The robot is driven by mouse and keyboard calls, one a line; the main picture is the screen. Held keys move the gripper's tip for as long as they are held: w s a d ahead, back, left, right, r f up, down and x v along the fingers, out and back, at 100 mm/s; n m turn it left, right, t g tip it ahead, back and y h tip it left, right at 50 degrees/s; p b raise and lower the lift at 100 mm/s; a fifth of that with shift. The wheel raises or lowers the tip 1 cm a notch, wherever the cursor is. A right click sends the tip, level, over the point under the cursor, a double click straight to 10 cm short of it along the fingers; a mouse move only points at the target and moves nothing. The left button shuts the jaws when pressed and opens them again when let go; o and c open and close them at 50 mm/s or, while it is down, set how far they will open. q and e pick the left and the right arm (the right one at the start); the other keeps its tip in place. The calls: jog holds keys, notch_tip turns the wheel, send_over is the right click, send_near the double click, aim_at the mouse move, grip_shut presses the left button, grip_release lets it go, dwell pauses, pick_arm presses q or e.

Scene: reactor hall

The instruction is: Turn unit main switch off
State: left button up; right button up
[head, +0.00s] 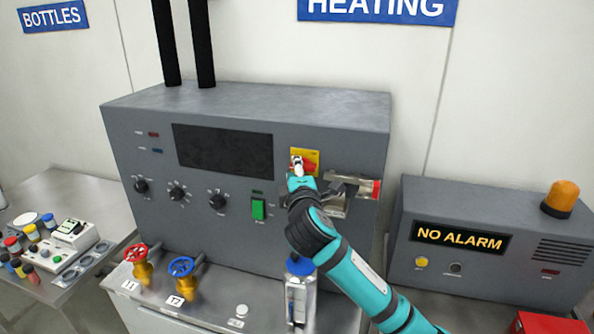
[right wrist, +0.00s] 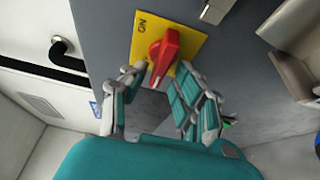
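The unit main switch is a red rotary knob (right wrist: 166,52) on a yellow plate (right wrist: 195,42) marked ON, on the grey control unit's front. In the head view the yellow plate (head: 312,155) shows just above and behind my right gripper (head: 301,172), which hides most of the knob. In the right wrist view my right gripper (right wrist: 158,80) is open, with one finger on each side of the knob's near end. A gap seems to show at both sides; I cannot tell whether either finger touches it. My left gripper is not in view.
A metal bracket with a red end (head: 355,190) juts out just right of the switch. Red (head: 135,252) and blue (head: 181,267) valves stand below. A NO ALARM box (head: 480,250) is at right.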

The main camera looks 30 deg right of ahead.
jog(key=shift+o, duration=0.2)
jog(key=shift+s, duration=0.1)
jog(key=v, duration=1.1)
jog(key=shift+s+a, duration=0.25)
jog(key=shift+s, duration=0.1)
jog(key=shift+f, duration=0.2)
